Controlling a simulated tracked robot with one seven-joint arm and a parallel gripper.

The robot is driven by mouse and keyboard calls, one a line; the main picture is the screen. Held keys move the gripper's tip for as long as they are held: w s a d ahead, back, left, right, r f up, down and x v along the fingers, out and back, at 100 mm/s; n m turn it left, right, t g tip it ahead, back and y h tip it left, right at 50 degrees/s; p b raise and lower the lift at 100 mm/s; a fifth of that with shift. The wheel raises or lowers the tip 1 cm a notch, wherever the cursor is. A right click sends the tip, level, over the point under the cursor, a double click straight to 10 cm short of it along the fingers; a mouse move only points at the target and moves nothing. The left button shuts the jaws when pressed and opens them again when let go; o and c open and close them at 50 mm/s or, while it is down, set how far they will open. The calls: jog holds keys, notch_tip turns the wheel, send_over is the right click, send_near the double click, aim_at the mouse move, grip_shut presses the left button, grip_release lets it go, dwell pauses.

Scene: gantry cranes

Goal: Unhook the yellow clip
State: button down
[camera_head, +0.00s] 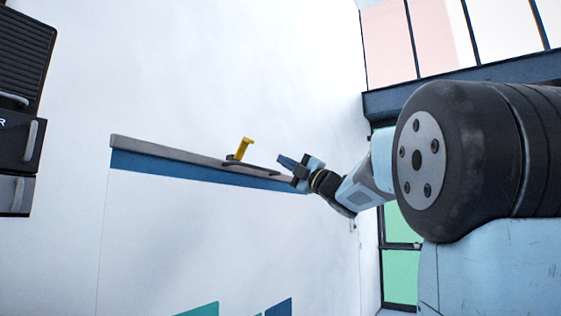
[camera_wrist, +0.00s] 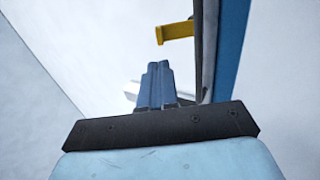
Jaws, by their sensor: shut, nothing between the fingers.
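The yellow clip (camera_head: 241,148) stands out from a long grey ledge with a blue face (camera_head: 200,170) on the white wall. It sits at a dark flat piece (camera_head: 252,165) on the ledge. In the wrist view the yellow clip (camera_wrist: 176,31) shows at the top, beside the ledge's grey and blue edge (camera_wrist: 226,50). My gripper (camera_head: 283,161) is to the right of the clip in the head view, apart from it. In the wrist view the fingers (camera_wrist: 156,66) are together, with nothing between them, and their tips are short of the clip.
Dark cabinets with handles (camera_head: 22,120) are at the far left. Pink and white window panes (camera_head: 430,40) are at the upper right, and green panes (camera_head: 400,265) are lower. The white wall around the clip looks clear.

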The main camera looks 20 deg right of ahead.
aim_at(252, 142)
jog(key=x, duration=1.2)
